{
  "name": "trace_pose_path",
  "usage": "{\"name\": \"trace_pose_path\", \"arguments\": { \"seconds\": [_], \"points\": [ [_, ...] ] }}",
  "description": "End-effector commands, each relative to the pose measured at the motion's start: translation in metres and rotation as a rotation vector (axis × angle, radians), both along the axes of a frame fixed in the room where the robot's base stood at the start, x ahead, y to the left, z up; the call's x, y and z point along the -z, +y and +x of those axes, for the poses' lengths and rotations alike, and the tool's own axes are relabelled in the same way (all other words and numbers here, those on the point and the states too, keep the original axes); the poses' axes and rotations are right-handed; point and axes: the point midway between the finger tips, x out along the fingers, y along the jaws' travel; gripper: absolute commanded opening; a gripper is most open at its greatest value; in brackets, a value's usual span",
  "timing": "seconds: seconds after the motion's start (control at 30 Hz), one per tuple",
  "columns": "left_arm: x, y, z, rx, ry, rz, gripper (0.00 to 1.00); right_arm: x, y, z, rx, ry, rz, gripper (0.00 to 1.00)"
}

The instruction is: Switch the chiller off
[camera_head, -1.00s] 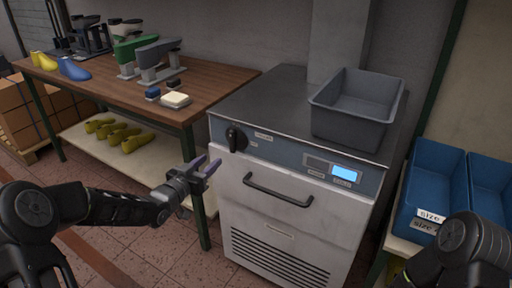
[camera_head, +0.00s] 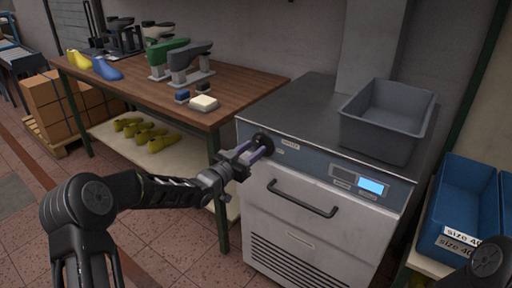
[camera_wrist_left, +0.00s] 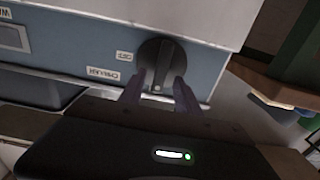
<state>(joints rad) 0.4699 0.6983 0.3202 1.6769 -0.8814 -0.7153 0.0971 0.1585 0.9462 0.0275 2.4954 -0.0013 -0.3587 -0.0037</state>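The chiller (camera_head: 345,225) is a light grey cabinet with a blue-grey front panel and a lit display (camera_head: 371,186). Its black round knob (camera_head: 264,141) is at the panel's left end. In the wrist view the knob (camera_wrist_left: 161,62) appears upside down, its pale mark at the picture's lower side. The OFF label (camera_wrist_left: 124,56) and the CHILLER label (camera_wrist_left: 103,73) are beside it. My left gripper (camera_head: 258,151) is open at the knob; its two purple fingers (camera_wrist_left: 157,92) lie on either side of the knob's near part. Contact cannot be told. My right gripper is out of view.
A grey bin (camera_head: 388,120) stands on the chiller top. A handle (camera_head: 302,198) crosses the front below the panel. A wooden workbench (camera_head: 150,85) with shoe lasts and tools is on the left, blue size bins (camera_head: 462,205) on the right.

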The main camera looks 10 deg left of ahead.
Motion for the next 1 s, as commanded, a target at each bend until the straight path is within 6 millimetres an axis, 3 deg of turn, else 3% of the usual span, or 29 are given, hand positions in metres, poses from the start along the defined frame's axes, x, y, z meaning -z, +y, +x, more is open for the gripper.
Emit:
{"name": "trace_pose_path", "arguments": {
  "seconds": [0.17,0.47,0.93,1.0],
  "points": [
    [0.0,-0.006,0.016,0.0,0.0,0.0,0.39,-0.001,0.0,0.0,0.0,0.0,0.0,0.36],
    [0.0,-0.007,0.018,0.0,0.001,-0.001,0.39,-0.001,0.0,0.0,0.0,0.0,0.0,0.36],
    [0.0,-0.007,0.018,0.0,0.001,0.0,0.01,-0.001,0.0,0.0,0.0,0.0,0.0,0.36],
    [0.0,-0.007,0.018,0.0,0.001,0.0,0.0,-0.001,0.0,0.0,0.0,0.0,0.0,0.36]
  ]
}}
